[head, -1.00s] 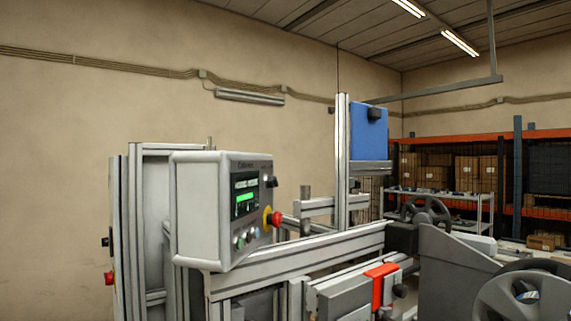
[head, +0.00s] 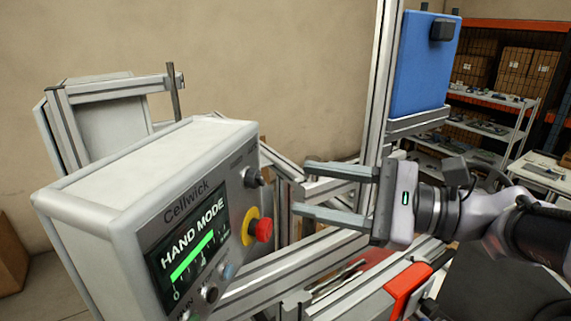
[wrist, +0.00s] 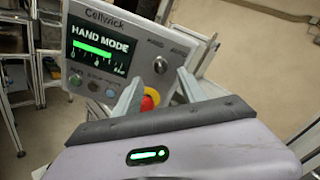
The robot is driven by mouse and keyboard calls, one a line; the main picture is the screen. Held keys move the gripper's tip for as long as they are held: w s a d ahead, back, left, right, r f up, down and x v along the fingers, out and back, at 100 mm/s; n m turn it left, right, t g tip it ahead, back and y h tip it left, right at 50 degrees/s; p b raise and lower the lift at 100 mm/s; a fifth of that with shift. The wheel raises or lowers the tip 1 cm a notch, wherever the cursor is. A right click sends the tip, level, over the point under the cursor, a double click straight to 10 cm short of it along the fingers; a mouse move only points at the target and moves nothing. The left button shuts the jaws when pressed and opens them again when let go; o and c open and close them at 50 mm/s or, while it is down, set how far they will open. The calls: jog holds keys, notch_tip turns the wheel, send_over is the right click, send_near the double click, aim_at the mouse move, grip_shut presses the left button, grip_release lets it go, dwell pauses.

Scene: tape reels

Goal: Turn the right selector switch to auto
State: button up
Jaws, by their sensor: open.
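The grey Cellwick control box (head: 130,170) carries a dark selector switch (head: 254,178) at the upper right of its face. In the wrist view this switch (wrist: 160,65) shows just beyond and between the fingertips. Its pointing direction is too small to read. The screen (head: 190,248) reads HAND MODE with a green bar. My gripper (head: 299,188) is open and empty, to the right of the switch and pointing at the panel face, with a gap between. A second dark knob (head: 210,294) sits in the lower row of controls.
A red emergency stop (head: 263,229) on a yellow ring juts out below the switch; in the wrist view it lies between the fingers (wrist: 148,102). Aluminium rails (head: 290,265) run below my gripper. A blue box (head: 425,62) on an upright post stands behind it.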

aim_at(263, 180)
jog(key=p+x, duration=0.1)
jog(key=x, duration=0.6)
jog(key=shift+s+r, duration=0.1)
jog(key=shift+w+a, duration=0.3)
jog(key=shift+s, duration=0.1)
grip_shut()
